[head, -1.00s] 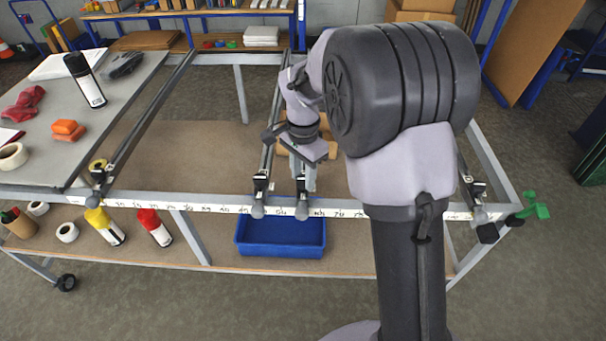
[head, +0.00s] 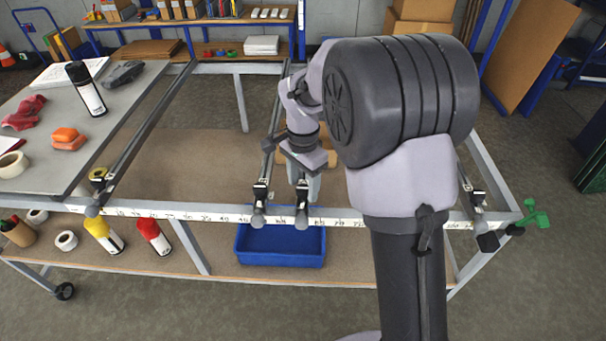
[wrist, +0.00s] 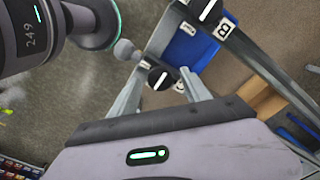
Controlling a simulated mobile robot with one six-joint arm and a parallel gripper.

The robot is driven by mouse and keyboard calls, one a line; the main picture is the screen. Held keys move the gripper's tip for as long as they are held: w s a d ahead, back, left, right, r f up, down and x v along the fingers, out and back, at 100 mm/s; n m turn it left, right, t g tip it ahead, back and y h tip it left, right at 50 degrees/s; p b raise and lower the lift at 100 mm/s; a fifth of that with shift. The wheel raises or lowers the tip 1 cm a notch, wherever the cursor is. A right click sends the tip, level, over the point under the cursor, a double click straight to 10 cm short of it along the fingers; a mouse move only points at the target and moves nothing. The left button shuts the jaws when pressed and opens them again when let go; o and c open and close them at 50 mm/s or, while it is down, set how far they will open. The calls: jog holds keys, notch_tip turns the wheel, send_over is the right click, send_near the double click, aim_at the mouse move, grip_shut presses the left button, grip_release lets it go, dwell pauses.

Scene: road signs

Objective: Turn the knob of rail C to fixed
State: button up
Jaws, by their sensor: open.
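In the head view, my gripper (head: 303,180) hangs over the front end of the third rail from the left, at the numbered front bar (head: 345,221). In the wrist view, my gripper (wrist: 162,72) is open, with one finger on each side of a black knob (wrist: 156,78) with a white mark. I cannot tell whether the fingers touch it. A small white label (wrist: 181,87) beside this knob is too small to read and partly behind a finger. Rail B (wrist: 250,55), with its label "B" (wrist: 222,28) and its own black knob (wrist: 209,10), lies at the upper right.
A blue bin (head: 280,246) stands on the lower shelf under the front bar. A grey round handle (head: 301,221) sticks out at the front beside the gripper. The neighbouring rail end (head: 259,192) is close on the left.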

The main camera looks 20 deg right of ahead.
aim_at(303, 188)
notch_tip(303, 188, up, 17)
jog(key=p, duration=0.6)
jog(key=shift+r, duration=0.15)
jog(key=s+a+r+n+t+y+b, duration=0.1)
jog(key=s+r+n+b, duration=0.1)
jog(key=s, duration=0.4)
jog(key=s+a+r+n+t+b, duration=0.1)
jog(key=s+n+t, duration=0.1)
jog(key=s, duration=0.4)
jog(key=s+a+f+n+t+b, duration=0.1)
jog(key=s+f+n, duration=0.1)
jog(key=s, duration=0.4)
jog(key=s+a+f+n+t+y+b, duration=0.1)
jog(key=s+f+n, duration=0.1)
jog(key=s, duration=0.5)
jog(key=shift+a+f+t+b, duration=0.25)
jog(key=shift+f+t+b, duration=0.15)
jog(key=shift+f, duration=0.2)
